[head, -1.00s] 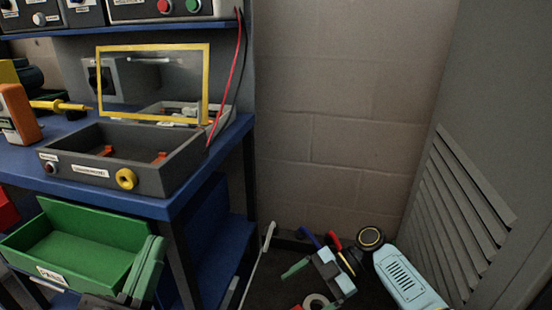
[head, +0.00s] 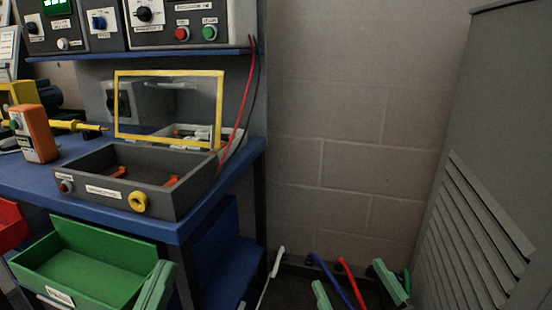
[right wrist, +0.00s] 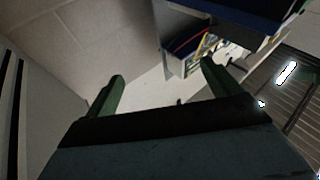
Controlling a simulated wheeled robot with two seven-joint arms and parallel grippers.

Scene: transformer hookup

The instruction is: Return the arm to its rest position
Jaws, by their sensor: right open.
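My right gripper (head: 356,285) is low in the head view, right of the bench, its two green fingers pointing up and well apart. In the right wrist view the fingers (right wrist: 162,75) are spread with nothing between them. My left gripper (head: 154,288) shows at the bottom, in front of the green bin; its green fingers look close together, and their gap is not clear. The right arm itself is mostly below the head view.
A blue bench (head: 190,230) at left carries a grey box (head: 90,190) with a raised yellow-framed lid (head: 120,105) and an orange meter (head: 38,135). A green bin (head: 80,275) sits below. A grey louvred cabinet (head: 490,150) stands at right. Bare wall lies between.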

